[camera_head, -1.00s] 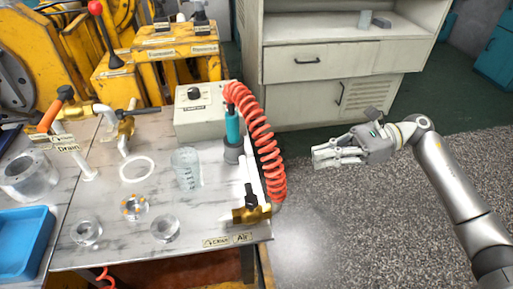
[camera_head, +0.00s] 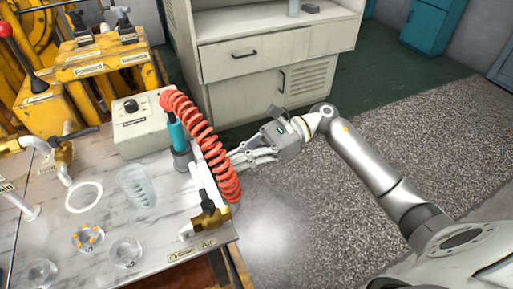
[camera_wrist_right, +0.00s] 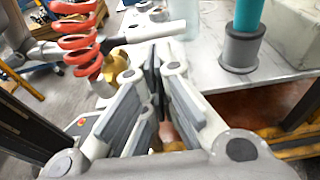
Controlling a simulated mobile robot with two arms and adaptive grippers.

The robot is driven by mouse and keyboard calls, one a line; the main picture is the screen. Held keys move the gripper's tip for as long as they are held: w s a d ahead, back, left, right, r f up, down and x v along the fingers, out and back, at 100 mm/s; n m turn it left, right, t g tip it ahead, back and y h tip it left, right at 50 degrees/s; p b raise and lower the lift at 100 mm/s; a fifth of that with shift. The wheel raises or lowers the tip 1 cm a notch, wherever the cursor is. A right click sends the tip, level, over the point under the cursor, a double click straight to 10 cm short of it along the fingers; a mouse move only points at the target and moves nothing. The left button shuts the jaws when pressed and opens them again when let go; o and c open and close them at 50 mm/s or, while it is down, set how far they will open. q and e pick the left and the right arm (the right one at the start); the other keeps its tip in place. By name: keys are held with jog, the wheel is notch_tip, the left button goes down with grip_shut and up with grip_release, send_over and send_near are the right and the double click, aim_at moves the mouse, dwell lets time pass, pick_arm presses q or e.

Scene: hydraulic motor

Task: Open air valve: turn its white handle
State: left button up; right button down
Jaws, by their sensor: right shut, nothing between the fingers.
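The brass air valve (camera_head: 208,218) sits at the front right corner of the table, beside the "Air" label (camera_head: 207,244). A dark piece stands on top of it, and a white pipe rises behind it. A pale piece (camera_head: 187,231) shows at its left end; I cannot tell whether this is the white handle. My right gripper (camera_head: 236,158) is shut and empty, right of the table and behind the red coiled hose (camera_head: 203,140). In the right wrist view, its fingers (camera_wrist_right: 160,62) are together beside the brass body (camera_wrist_right: 122,66). My left gripper is not in view.
A teal cylinder (camera_head: 178,136) on a grey base and a control box (camera_head: 134,125) stand behind the valve.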

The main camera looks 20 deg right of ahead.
aim_at(200, 185)
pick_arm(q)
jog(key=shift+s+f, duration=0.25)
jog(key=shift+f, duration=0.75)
pick_arm(e)
jog(key=a, duration=0.2)
jog(key=a+f, duration=0.1)
jog(key=a, duration=0.2)
jog(key=shift+a+f, duration=0.1)
jog(key=shift+a, duration=0.25)
